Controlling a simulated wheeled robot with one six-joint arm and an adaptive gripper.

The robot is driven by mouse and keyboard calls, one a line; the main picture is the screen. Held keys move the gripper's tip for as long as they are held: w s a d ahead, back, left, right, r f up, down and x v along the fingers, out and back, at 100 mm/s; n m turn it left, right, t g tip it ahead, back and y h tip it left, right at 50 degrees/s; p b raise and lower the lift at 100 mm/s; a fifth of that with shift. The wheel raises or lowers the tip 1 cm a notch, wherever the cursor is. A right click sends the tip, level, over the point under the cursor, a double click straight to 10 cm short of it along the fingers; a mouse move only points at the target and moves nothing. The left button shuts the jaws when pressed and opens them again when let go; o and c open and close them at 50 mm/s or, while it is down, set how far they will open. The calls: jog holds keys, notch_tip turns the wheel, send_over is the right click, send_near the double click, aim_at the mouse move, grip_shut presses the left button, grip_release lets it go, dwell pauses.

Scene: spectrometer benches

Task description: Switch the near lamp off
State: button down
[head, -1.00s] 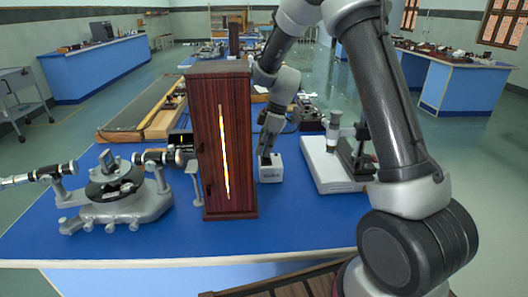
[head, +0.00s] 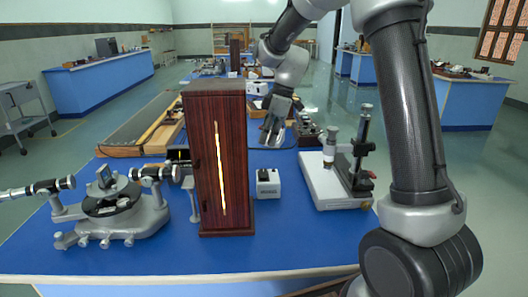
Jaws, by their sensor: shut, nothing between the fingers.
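The near lamp is a tall dark-red wooden housing (head: 203,188) standing on the blue bench. Its narrow upright slit (head: 220,168) glows yellow-white. A small white box (head: 268,185) with a dark patch on its top stands close to the right of the housing; the detail of that patch is too small to read. My gripper (head: 271,143) is shut and empty, pointing down. It appears above and behind the white box, apart from it.
A spectrometer (head: 115,208) stands left of the housing. A microscope-like instrument on a white base (head: 330,185) stands to the right. A long wooden-framed board (head: 140,125) and a dark box with knobs (head: 308,133) lie farther back. The bench front is clear.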

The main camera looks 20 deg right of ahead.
jog(key=shift+s+d+r, duration=0.15)
jog(key=shift+r, duration=0.4)
jog(key=shift+s+d+r, duration=0.15)
jog(key=shift+r, duration=0.35)
jog(key=s+d+r+m+t+h, duration=0.1)
jog(key=s+d+m, duration=0.3)
jog(key=s, duration=0.6)
jog(key=s+d+r+m+t+h, duration=0.1)
jog(key=s+d+r+m, duration=0.2)
jog(key=s, duration=0.7)
jog(key=s+d+r+m+t+h, duration=0.1)
jog(key=s+d+r+m+t, duration=0.1)
jog(key=s+d+m, duration=0.4)
jog(key=s+r+m, duration=0.1)
jog(key=s+m, duration=0.1)
jog(key=s, duration=0.2)
jog(key=shift+s+d+m, duration=0.2)
jog(key=shift+d+m, duration=0.15)
jog(key=shift+m, duration=0.05)
